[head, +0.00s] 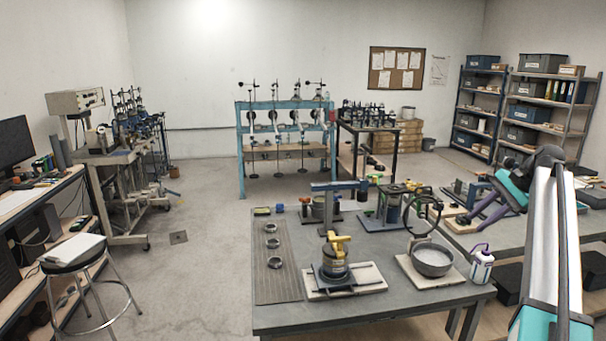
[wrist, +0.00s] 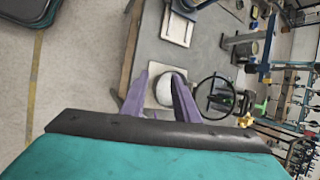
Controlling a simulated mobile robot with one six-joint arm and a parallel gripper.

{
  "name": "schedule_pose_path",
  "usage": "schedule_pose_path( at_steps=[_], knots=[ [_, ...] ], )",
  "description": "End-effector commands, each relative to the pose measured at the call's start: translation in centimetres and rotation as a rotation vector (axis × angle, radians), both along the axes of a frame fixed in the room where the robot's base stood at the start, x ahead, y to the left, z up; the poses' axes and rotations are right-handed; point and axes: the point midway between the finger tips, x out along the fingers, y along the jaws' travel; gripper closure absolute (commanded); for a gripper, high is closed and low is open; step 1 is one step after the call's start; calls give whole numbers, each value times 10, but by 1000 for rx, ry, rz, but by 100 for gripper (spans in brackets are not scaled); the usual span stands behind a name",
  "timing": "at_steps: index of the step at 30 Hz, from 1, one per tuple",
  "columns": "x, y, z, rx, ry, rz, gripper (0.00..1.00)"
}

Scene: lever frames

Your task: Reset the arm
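My arm rises at the right of the head view, with a white link and teal parts. My gripper (head: 470,217) is at the arm's far end, with purple fingers pointing left and down over the tables. In the wrist view the two purple fingers of my gripper (wrist: 158,84) stand apart with a gap between them. No object is held in the gap. A grey bowl on a board shows beyond the fingers, apart from them.
The near table (head: 375,305) carries a brass-topped device (head: 335,258), a grey bowl (head: 433,262), a white bottle (head: 481,265) and a striped mat (head: 275,288) with rings. A stool (head: 75,252) stands at left. Shelves (head: 540,105) line the back right.

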Motion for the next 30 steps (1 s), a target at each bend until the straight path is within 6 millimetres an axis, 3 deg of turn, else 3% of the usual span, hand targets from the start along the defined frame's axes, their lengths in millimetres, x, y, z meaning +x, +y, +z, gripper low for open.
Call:
schedule_pose_path(
  at_steps=[5, 17, 30],
  knots=[
    [1, 19, -47, -9, 18, 33, 72],
    [-12, 93, -211, -53, 80, 174, 72],
    [-66, 180, -378, -112, 153, 366, 72]
  ],
)
